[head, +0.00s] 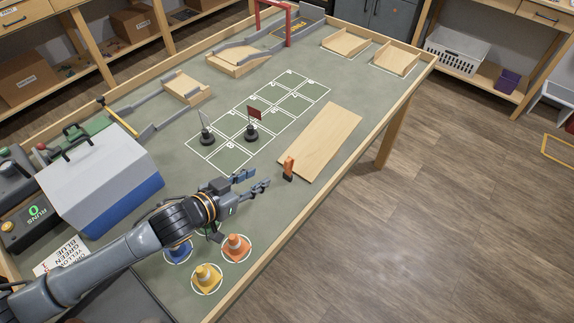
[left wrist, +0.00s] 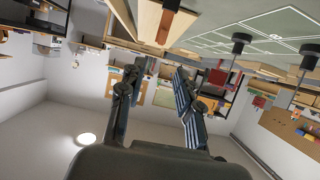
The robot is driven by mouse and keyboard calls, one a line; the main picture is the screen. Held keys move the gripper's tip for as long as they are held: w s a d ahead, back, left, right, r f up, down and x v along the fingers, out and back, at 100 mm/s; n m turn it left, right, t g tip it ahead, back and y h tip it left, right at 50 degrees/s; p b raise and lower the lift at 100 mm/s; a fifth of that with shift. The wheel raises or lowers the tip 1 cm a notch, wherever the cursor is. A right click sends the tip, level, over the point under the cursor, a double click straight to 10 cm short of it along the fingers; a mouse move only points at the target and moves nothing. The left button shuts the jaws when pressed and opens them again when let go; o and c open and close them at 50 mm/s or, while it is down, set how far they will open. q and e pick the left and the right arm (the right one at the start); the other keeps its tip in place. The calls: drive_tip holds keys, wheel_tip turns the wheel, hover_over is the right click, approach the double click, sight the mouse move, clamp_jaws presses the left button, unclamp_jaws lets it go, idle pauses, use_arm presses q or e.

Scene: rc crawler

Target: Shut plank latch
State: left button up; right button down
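The wooden plank (head: 322,140) lies on the green table toward its right edge. A small latch (head: 289,166) with an upright orange lever and a dark base stands at the plank's near left corner. In the left wrist view the picture is upside down; the orange lever (left wrist: 164,27) shows beyond the fingers, in front of the plank (left wrist: 149,18). My left gripper (head: 261,180) is open and empty, just left of the latch and apart from it. Its two spread fingers also show in the left wrist view (left wrist: 157,83). My right gripper is not in view.
Cones (head: 236,247) stand in rings under and beside my left arm. A grey and blue toolbox (head: 100,180) is at the left. Two flags on black bases (head: 251,132) stand on the white grid. A raised wooden rim (head: 290,240) edges the table.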

sight(286, 162)
use_arm(q)
drive_tip(key=x, duration=1.3)
drive_tip(key=shift+w+d+f+p, duration=0.15)
drive_tip(key=shift+w+p, duration=0.15)
clamp_jaws()
